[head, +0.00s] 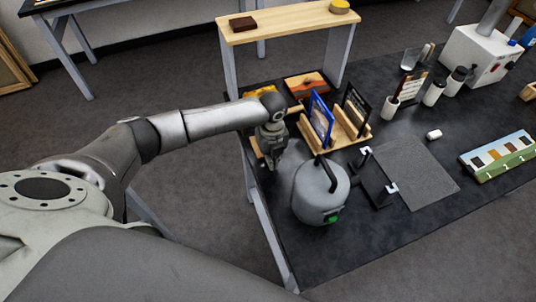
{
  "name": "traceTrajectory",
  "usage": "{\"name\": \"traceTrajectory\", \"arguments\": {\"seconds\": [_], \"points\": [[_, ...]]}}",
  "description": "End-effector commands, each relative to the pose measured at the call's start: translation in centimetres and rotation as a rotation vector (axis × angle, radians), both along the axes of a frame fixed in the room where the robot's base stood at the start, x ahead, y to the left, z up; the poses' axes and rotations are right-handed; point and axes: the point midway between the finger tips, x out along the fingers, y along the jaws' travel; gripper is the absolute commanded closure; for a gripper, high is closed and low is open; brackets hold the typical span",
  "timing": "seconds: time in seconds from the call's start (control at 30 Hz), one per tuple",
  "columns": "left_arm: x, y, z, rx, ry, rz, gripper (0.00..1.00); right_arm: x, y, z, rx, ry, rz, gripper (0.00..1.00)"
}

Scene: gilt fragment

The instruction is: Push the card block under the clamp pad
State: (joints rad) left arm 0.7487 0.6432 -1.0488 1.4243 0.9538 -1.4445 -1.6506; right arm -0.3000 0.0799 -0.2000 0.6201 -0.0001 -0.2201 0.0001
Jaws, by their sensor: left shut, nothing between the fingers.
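My right gripper is not in view. I cannot make out a card block or a clamp pad for certain. A dark block-like piece (376,183) with pale metal brackets stands at the left edge of a grey mat (422,172). The grey rounded device (319,192) has a black handle and a green patch, and stands right of my gripper.
A wooden rack (352,137) holding upright framed panels stands just behind the device. A raised wooden shelf (285,27) is at the back. The near right tabletop is clear.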

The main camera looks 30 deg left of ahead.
Motion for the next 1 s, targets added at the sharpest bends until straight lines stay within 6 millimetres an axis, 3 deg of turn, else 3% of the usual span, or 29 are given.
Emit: {"name": "traceTrajectory", "arguments": {"seconds": [1.0], "points": [[1.7,2.0,0.0,0.001,-0.001,0.001,1.00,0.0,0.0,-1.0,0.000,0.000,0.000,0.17]]}}
